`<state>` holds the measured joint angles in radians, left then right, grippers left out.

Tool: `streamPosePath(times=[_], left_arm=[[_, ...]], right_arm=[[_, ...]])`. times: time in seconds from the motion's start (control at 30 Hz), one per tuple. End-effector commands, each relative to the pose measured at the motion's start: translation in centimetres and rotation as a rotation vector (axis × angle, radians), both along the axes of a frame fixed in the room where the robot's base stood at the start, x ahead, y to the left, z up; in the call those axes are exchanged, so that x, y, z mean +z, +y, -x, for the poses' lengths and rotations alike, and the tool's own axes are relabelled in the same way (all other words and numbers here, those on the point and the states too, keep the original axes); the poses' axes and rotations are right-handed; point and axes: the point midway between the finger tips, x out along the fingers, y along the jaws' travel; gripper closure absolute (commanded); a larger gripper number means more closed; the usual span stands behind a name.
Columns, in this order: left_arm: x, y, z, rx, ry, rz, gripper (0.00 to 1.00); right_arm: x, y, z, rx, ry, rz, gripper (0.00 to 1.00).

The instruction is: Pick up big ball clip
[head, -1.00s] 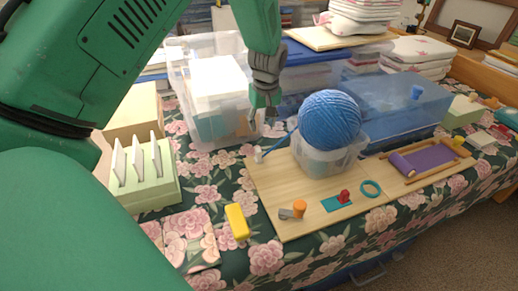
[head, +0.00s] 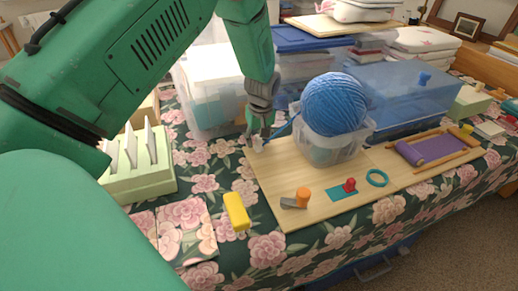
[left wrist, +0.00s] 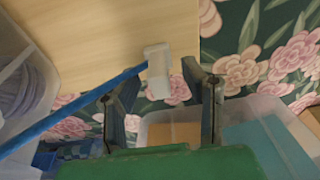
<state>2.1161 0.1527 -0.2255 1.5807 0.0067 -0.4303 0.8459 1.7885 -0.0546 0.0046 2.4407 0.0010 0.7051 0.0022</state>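The big ball (head: 335,102) is a large ball of blue yarn sitting in a clear plastic bin (head: 335,150) on the wooden board. A blue strand runs left from it to a small white clip (left wrist: 157,70) at the board's edge. The clip also shows partly hidden in the head view (head: 255,147). My left gripper (head: 258,140) points down over the clip. In the left wrist view my left gripper (left wrist: 157,76) is open, with a finger on each side of the clip and gaps between. Whether the fingertips are down at the clip's height is unclear. My right gripper is not in view.
The wooden board (head: 300,218) carries an orange-topped piece (head: 303,197), a red piece, a teal ring (head: 377,178) and a purple roll (head: 425,149). A clear bin (head: 208,92) stands close behind my left gripper. A yellow block (head: 237,211) lies on the floral cloth.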

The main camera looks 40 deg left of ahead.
Motion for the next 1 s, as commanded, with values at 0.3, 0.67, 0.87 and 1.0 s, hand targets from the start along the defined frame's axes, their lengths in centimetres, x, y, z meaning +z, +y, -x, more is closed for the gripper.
streamPosePath(times=[0.3, 0.67, 0.87, 1.0], left_arm=[[0.2, -0.1, 0.0, 0.0, -0.001, -0.002, 1.0], [0.5, 0.0, 0.0, 0.0, -0.001, 0.0, 1.0], [3.9, 0.0, -0.1, 0.001, -0.003, -0.001, 1.0], [6.8, 0.0, -0.1, 0.0, -0.003, -0.001, 1.0]], right_arm=[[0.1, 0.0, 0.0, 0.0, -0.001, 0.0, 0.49], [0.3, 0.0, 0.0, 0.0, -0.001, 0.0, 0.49], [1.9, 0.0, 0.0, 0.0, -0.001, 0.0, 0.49], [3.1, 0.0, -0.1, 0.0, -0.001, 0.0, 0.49]])
